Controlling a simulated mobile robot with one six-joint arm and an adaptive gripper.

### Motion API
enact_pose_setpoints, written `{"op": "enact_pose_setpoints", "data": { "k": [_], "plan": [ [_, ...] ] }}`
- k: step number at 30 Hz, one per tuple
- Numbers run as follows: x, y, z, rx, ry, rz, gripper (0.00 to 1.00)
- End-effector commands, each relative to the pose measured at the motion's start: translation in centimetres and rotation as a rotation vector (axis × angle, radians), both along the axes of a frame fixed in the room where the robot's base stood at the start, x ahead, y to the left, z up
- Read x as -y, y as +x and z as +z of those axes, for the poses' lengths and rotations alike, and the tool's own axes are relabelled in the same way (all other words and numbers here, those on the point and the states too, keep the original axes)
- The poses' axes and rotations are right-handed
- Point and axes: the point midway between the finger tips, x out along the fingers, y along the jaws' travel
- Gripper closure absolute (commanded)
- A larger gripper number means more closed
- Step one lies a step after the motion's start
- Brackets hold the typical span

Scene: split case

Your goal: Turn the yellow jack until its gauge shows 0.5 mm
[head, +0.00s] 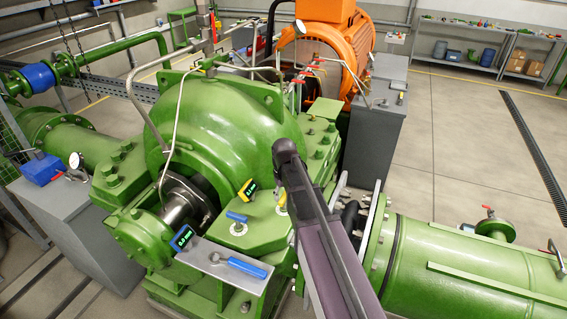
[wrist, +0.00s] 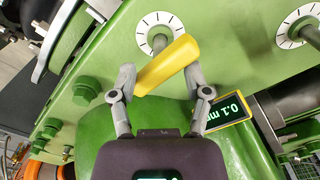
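The yellow jack (wrist: 168,64) shows in the wrist view as a thick yellow bar, slanted from lower left to upper right, over a white ticked dial (wrist: 153,22) on the green casing. My gripper (wrist: 160,76) has its two fingers spread, one on each side of the yellow bar. The left fingertip is close to the bar's lower end; I cannot tell whether it touches. The yellow-framed gauge (wrist: 226,110) reads about 0.1 mm, turned sideways and partly cut by the right finger. It also shows in the head view (head: 248,189). In the head view my arm hides the gripper.
A blue-handled jack (head: 237,217) and a blue-framed gauge (head: 182,238) are close by on the green machine. Thin pipes rise over the casing. A second dial (wrist: 298,27) is at the wrist view's right.

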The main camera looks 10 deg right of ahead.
Motion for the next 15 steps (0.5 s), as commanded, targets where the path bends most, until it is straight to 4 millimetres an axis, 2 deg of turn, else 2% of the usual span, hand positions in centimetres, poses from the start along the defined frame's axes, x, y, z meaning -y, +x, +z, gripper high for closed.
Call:
{"op": "enact_pose_setpoints", "data": {
  "k": [15],
  "plan": [
    [-0.05,0.05,0.0,0.001,0.001,0.336,0.4]
  ]
}}
